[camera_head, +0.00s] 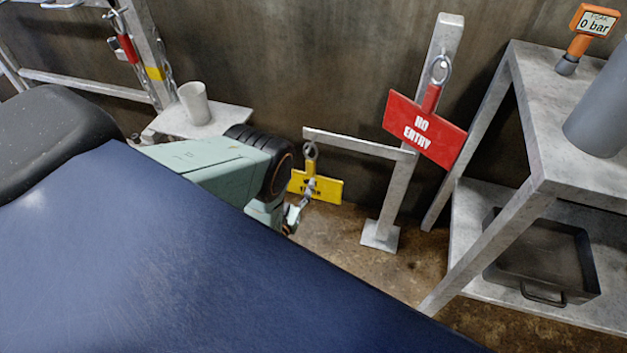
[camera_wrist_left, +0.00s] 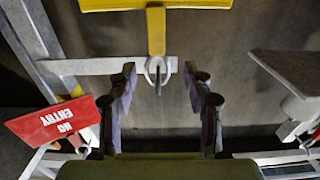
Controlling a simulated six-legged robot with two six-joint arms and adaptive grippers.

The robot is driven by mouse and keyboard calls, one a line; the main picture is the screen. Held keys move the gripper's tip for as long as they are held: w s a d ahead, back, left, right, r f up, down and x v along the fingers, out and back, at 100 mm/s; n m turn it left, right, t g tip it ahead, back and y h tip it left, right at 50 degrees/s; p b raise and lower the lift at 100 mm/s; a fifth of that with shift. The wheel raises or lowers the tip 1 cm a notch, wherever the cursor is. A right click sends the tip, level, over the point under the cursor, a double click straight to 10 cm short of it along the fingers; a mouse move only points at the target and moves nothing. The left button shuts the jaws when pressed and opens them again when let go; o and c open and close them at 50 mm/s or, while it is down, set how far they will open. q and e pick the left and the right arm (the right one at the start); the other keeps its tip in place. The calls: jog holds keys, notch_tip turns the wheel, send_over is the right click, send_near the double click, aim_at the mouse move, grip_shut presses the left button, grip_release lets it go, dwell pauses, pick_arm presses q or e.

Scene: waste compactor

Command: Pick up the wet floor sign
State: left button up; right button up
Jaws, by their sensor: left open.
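The yellow sign (camera_head: 327,190), which I take for the wet floor sign, hangs by a ring from the grey post's side arm (camera_head: 358,142). Its lettering is too small to read fully. My left gripper (camera_head: 298,212) is beside the sign's lower left, partly hidden behind my arm. In the left wrist view the yellow sign (camera_wrist_left: 185,4) is at the top edge, cut off. Its yellow stem and ring (camera_wrist_left: 156,68) show between the open fingers of my left gripper (camera_wrist_left: 159,72), with visible gaps on both sides. My right gripper is not in view.
A red NO ENTRY sign (camera_head: 425,130) hangs on the same post, to the right. A grey table (camera_head: 565,150) with a lower shelf and dark tray (camera_head: 540,258) stands at the right. A white cup (camera_head: 195,103) stands on a small ledge at the left.

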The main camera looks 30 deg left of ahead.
aim_at(309, 165)
pick_arm(q)
jog(key=x, duration=0.1)
jog(key=b+x, duration=0.1)
jog(key=shift+w+f, duration=0.25)
jog(key=shift+w, duration=0.15)
jog(key=b+x, duration=0.1)
jog(key=x, duration=0.1)
jog(key=b+x, duration=0.1)
jog(key=x, duration=0.1)
jog(key=shift+d+f+b, duration=0.2)
jog(key=shift+f+b, duration=0.05)
jog(key=shift+b, duration=0.05)
jog(key=shift+w+a, duration=0.1)
jog(key=shift+w, duration=0.35)
jog(key=shift+r, duration=0.1)
jog(key=shift+c, duration=0.4)
grip_shut()
